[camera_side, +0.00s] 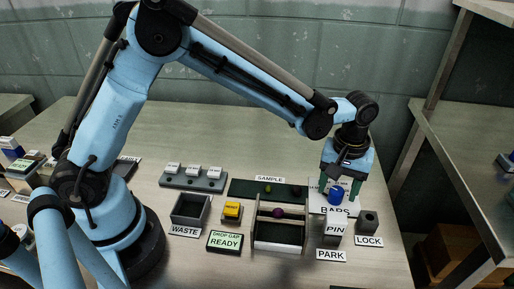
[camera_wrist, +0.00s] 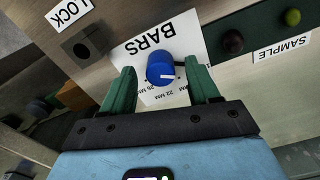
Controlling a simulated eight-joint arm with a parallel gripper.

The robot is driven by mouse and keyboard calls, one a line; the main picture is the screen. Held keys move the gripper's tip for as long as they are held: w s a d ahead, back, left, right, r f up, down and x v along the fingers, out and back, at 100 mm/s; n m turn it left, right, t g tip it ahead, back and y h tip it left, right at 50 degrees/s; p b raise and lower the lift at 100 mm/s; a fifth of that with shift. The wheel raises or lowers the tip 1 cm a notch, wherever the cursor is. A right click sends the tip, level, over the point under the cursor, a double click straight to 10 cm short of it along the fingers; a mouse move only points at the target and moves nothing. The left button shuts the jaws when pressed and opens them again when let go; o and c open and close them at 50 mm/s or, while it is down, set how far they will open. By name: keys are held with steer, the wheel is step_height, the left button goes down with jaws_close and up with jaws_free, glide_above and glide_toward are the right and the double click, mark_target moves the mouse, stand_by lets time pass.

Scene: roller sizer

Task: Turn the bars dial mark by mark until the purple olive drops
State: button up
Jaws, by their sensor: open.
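The bars dial is a blue knob (camera_wrist: 158,66) on a white BARS plate (camera_wrist: 137,46), with a white mark on its face. Scale labels reading 22 MM and 26 MM show beside it; the exact setting is unclear. My gripper (camera_wrist: 163,72) is open, its green fingers on either side of the dial with gaps visible; contact is not seen. In the side view my gripper (camera_side: 340,187) is over the dial (camera_side: 336,196). The purple olive (camera_side: 278,212) rests at the top of the roller bars frame (camera_side: 256,232).
The SAMPLE tray (camera_side: 240,187) holds a green olive (camera_side: 268,189) and a dark olive (camera_side: 297,191). A sign (camera_side: 225,241) reads DROP GAP READY. A WASTE bin (camera_side: 190,210), yellow button (camera_side: 232,210), PIN block (camera_side: 334,230) and LOCK block (camera_side: 368,221) stand nearby.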

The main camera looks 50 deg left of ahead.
steer(key=shift+f, duration=0.6)
steer(key=c, duration=1)
steer(key=shift+c, duration=0.2)
steer(key=shift+m, duration=0.4)
steer(key=m, duration=0.3)
steer(key=shift+a, duration=0.1)
steer(key=shift+m, duration=2)
